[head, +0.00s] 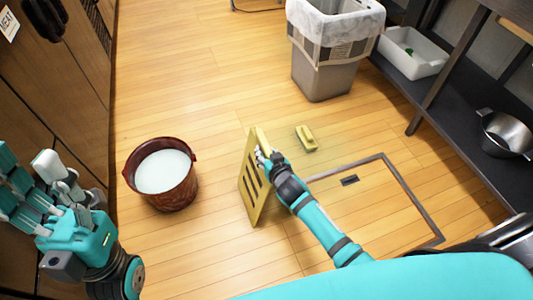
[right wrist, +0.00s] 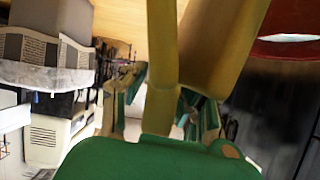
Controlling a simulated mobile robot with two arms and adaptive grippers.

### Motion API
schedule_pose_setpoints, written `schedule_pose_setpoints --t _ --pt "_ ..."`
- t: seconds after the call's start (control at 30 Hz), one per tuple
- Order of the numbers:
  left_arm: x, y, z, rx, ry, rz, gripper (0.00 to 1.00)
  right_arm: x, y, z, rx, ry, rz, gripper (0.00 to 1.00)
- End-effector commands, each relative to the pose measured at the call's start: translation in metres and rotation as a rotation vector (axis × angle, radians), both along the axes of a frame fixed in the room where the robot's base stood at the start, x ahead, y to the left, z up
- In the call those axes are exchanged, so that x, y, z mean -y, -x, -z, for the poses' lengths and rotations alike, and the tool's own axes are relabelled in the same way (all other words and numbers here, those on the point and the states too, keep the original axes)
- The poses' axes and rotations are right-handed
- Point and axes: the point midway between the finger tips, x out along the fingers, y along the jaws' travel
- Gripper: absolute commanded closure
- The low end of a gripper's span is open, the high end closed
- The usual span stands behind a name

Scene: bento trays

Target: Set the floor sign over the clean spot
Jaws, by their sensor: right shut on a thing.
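The yellow floor sign (head: 254,188) is near the middle of the head view, upright and slightly tilted, with dark slots in its panel. My right gripper (head: 264,156) is shut on its upper edge. In the right wrist view its yellow panels (right wrist: 205,45) fill the upper middle, between the fingers. I cannot tell whether its lower edge touches the floor. No clean spot stands out on the wooden floor. My left gripper (head: 58,190) is at the left of the head view, empty, with its fingers apart, away from the sign.
A dark red bucket (head: 172,197) of whitish liquid stands left of the sign. A yellow brush (head: 306,138) lies on the floor to its right. A grey-framed floor hatch (head: 408,195), a lined bin (head: 325,80) and a shelf (head: 455,110) are further right. Wooden cabinets (head: 60,100) line the left.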

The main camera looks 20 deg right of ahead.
Motion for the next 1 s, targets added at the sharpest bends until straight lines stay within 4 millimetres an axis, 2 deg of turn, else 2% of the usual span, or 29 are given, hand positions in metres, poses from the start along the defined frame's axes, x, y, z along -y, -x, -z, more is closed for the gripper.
schedule_pose_setpoints --t 0.17,0.2,0.37,0.73,0.87,1.0 --pt "0.000 0.000 0.002 0.001 0.000 0.000 0.51 0.000 -0.001 0.001 0.004 -0.001 0.000 1.00" --pt "0.000 0.000 0.001 0.002 0.001 0.000 0.51 0.000 0.000 0.002 0.000 -0.001 0.000 0.68" --pt "0.000 0.000 0.001 0.002 0.001 0.000 0.51 0.000 0.000 0.002 0.000 0.000 0.000 0.48" --pt "0.001 -0.003 -0.001 -0.015 -0.005 -0.001 0.51 0.000 0.003 -0.001 -0.001 0.000 0.000 0.48" --pt "0.005 -0.022 0.001 -0.117 -0.038 -0.008 0.51 0.000 0.012 -0.007 -0.001 -0.001 0.000 0.48" --pt "0.010 -0.049 0.008 -0.271 -0.088 -0.016 0.51 0.001 0.027 -0.014 -0.002 -0.001 0.000 0.48"
